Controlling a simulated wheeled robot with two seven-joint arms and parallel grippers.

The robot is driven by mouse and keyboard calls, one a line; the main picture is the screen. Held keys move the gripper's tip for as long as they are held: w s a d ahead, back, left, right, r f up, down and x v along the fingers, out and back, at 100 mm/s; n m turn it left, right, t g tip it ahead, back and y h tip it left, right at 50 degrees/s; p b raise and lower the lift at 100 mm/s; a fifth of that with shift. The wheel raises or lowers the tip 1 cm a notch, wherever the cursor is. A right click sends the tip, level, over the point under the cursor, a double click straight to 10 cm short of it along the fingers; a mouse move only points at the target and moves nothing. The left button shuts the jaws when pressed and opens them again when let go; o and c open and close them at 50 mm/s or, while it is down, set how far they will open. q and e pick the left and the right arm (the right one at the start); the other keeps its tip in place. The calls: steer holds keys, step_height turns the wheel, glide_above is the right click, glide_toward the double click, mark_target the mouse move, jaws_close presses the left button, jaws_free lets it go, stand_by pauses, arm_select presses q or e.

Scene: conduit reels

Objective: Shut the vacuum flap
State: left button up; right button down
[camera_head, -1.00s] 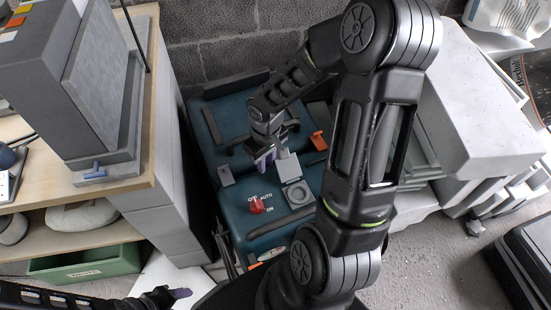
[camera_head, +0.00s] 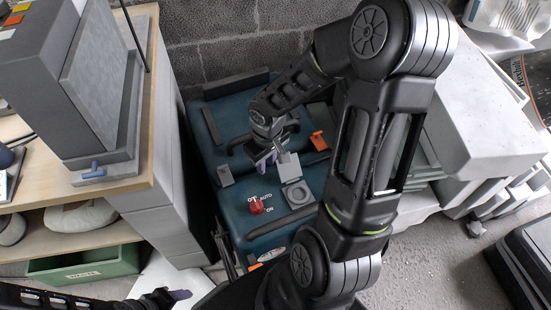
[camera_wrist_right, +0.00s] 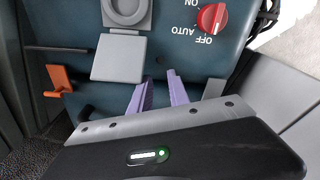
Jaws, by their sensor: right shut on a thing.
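The vacuum flap is a square grey lid (camera_head: 287,166), raised off its round grey port (camera_head: 298,193) on the teal machine. In the right wrist view the flap (camera_wrist_right: 118,58) lies beside the open port ring (camera_wrist_right: 125,10). My right gripper (camera_head: 264,160) is at the flap's left edge, with purple fingers (camera_wrist_right: 160,92) close against it in the wrist view.
An orange lever (camera_head: 319,140) stands right of the flap. A wooden-topped bench (camera_head: 140,180) is close on the left, pale blocks (camera_head: 485,120) on the right.

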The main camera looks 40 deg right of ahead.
steer(key=shift+g, duration=0.7)
steer(key=shift+s+a+r+p, duration=0.15)
steer(key=shift+s+r+p, duration=0.1)
steer(key=shift+s+p, duration=0.35)
steer(key=shift+s+a+r+p, duration=0.25)
steer(key=shift+s+p, duration=0.25)
steer(key=shift+s, duration=0.2)
steer(key=shift+s+a+r+p, duration=0.1)
steer(key=shift+s+r+p, duration=0.15)
steer(key=shift+s+p, duration=0.35)
steer(key=shift+w+d+r+p, duration=0.15)
steer(key=shift+d+r+p, duration=0.05)
steer(key=shift+r+p, duration=0.45)
steer(key=r+p, duration=0.2)
steer(key=r, duration=0.1)
steer(key=d+r+p, duration=0.1)
steer(key=shift+w+r, duration=0.2)
steer(key=shift+w, duration=0.2)
steer(key=shift+w+a, duration=0.15)
